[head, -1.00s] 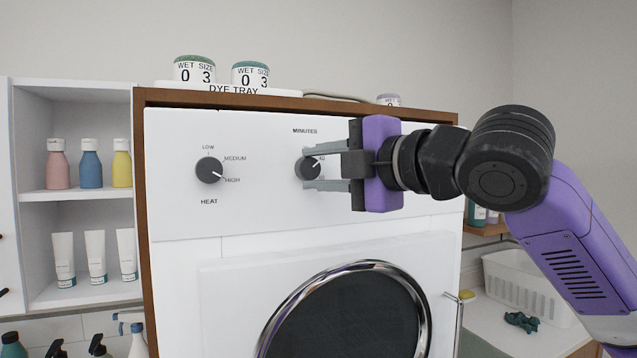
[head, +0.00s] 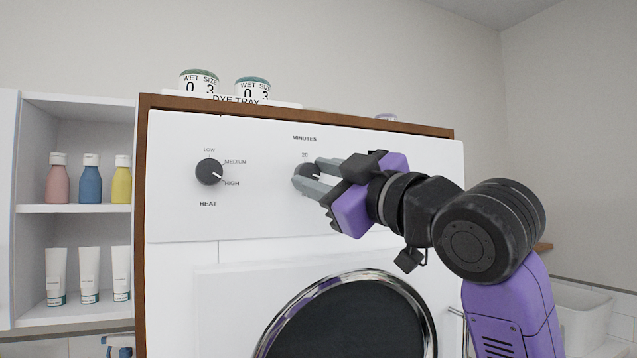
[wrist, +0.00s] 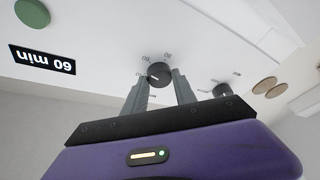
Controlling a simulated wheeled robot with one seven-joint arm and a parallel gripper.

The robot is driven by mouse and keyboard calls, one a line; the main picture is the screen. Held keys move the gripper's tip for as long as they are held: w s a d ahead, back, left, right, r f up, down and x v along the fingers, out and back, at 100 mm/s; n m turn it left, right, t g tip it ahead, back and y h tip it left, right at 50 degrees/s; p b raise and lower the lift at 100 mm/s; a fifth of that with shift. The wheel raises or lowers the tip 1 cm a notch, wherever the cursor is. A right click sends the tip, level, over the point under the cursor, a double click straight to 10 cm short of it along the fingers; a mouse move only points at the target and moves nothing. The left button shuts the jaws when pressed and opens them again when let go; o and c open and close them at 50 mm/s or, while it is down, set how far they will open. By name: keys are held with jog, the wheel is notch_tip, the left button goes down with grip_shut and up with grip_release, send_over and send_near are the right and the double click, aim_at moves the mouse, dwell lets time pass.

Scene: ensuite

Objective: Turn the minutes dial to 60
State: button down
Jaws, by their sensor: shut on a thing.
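The minutes dial (head: 307,172) is a small dark round knob on the white front panel, under the word MINUTES. Its white pointer aims right and slightly down in the head view, where my gripper partly covers its marks. My gripper (head: 309,174) is shut on the dial, rolled at a slant, with one grey finger at its upper right and one at its lower left. In the wrist view the dial (wrist: 159,74) sits between the fingertips. A black display (wrist: 43,60) there reads "60 min", upside down.
The heat dial (head: 209,172) is to the left, its pointer near HIGH. A round glass door (head: 350,325) is below. Two labelled jars (head: 199,82) stand on top. Shelves with bottles (head: 90,180) are at the left. A green round button (wrist: 32,12) is near the display.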

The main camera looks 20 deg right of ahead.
jog(key=shift+a+f+m+t+h, duration=0.15)
jog(key=shift+m+t+h, duration=0.15)
jog(key=shift+m, duration=0.65)
jog(key=shift+d+f+m+t+h, duration=0.15)
jog(key=shift+m+h, duration=0.25)
jog(key=shift+m, duration=0.55)
jog(key=shift+a+r, duration=0.1)
jog(key=c, duration=1)
grip_release()
jog(key=b+v, duration=0.2)
jog(key=v, duration=0.5)
jog(key=shift+s, duration=0.35)
